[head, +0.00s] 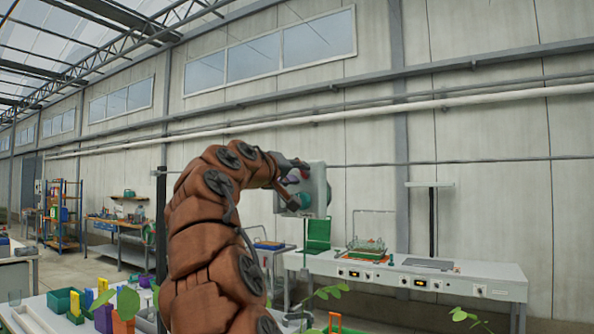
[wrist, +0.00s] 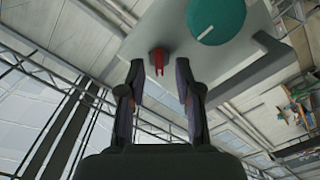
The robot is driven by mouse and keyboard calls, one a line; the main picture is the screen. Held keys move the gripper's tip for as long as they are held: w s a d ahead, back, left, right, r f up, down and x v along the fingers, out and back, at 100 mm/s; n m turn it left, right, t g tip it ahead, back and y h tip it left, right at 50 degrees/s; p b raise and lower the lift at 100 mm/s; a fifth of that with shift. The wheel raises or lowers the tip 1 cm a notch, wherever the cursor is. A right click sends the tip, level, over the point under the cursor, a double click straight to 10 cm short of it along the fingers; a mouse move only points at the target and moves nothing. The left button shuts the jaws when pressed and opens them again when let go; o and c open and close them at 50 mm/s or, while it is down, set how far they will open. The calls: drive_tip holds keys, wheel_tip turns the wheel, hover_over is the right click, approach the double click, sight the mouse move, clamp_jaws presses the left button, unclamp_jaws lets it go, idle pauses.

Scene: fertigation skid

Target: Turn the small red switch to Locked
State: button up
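The small red switch (wrist: 158,62) sits on the grey panel box (wrist: 255,62) in the wrist view. It is a small red piece with a notched lower end. My gripper (wrist: 159,70) is open, its two dark fingertips left and right of the switch with gaps on both sides. I cannot tell how far the fingertips are from the panel face. A large round teal dial (wrist: 217,18) with a white mark is to the right of the switch. In the head view my gripper (head: 298,172) is at the panel box (head: 320,188); the switch cannot be made out there.
A long white workbench (head: 470,275) with a green rack stands behind at the right. A table with coloured blocks and a green bin (head: 62,301) is at the lower left. Plant leaves (head: 330,291) show at the bottom. Open air surrounds the raised panel box.

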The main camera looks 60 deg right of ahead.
drive_tip(key=shift+d, duration=0.25)
drive_tip(key=shift+c, duration=0.3)
clamp_jaws()
